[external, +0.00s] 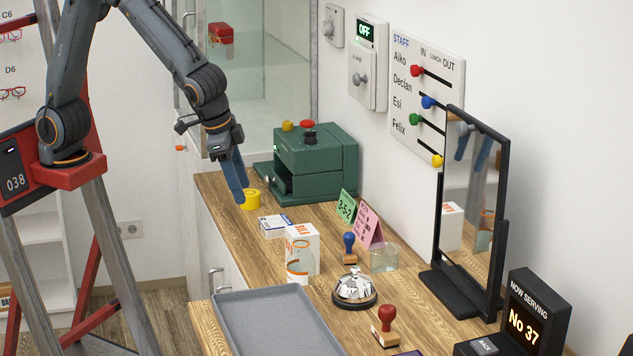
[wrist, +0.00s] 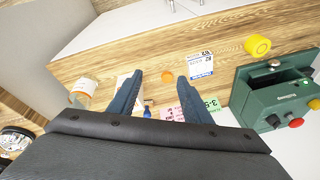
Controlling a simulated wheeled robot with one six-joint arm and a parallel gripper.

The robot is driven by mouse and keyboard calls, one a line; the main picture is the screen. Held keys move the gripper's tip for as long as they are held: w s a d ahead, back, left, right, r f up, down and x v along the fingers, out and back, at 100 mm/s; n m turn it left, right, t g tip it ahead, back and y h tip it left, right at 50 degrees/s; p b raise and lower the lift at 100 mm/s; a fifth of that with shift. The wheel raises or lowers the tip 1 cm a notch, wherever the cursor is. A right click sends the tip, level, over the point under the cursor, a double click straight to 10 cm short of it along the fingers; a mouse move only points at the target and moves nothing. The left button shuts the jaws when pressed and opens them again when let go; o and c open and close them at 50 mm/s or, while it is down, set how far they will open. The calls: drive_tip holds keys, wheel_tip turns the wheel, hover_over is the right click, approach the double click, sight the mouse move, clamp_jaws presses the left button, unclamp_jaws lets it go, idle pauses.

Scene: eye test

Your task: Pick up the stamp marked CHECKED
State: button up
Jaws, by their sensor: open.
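Two stamps stand on the wooden counter in the external view. One has a blue handle (external: 349,242) and stands by the pink card. The other has a red handle (external: 387,314) and stands nearer the front, right of the bell. I cannot read CHECKED on either. My gripper (external: 240,196) is open and empty, high at the far left of the counter near the yellow roll, well apart from both stamps. In the wrist view its blue fingers (wrist: 160,79) are spread, and the small blue-handled stamp (wrist: 147,111) shows beyond them. The red-handled stamp is not clear there.
A green machine (external: 315,165) stands at the back. A yellow roll (external: 252,199), white box (external: 303,244), cards (external: 368,222), bell (external: 354,287) and grey tray (external: 275,325) crowd the counter. A tall black-framed mirror (external: 470,210) and a number display (external: 533,318) stand right.

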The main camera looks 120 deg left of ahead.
sight(347, 233)
drive_tip(key=w+a+f+n+t+y+p, duration=0.1)
drive_tip(key=w+a+n, duration=0.15)
drive_tip(key=w, duration=0.75)
drive_tip(key=w+a+f+n+t+y+p, duration=0.15)
drive_tip(key=w+a, duration=0.25)
drive_tip(key=w, duration=0.6)
drive_tip(key=shift+n+h, duration=0.3)
drive_tip(key=shift+h, duration=0.05)
drive_tip(key=shift+w+a+f+p, duration=0.15)
drive_tip(key=shift+a+f, duration=0.1)
drive_tip(key=shift+f, duration=0.9)
drive_tip(key=shift+s+a+f+p, duration=0.1)
drive_tip(key=shift+a+f+p, duration=0.1)
drive_tip(key=shift+f, duration=0.9)
drive_tip(key=shift+w+a+f+p, duration=0.1)
drive_tip(key=shift+a+f, duration=0.15)
drive_tip(key=shift+f, duration=0.9)
drive_tip(key=x, duration=0.1)
drive_tip(key=p+x, duration=0.2)
drive_tip(key=x, duration=0.1)
drive_tip(key=shift+w+a+r, duration=0.2)
drive_tip(key=shift+a+r, duration=0.05)
drive_tip(key=shift+a, duration=0.15)
drive_tip(key=shift+w+a+f+p, duration=0.15)
drive_tip(key=shift+w+f+p, duration=0.15)
drive_tip(key=shift+f, duration=0.15)
drive_tip(key=shift+c, duration=0.3)
drive_tip(key=shift+s, duration=0.1)
clamp_jaws()
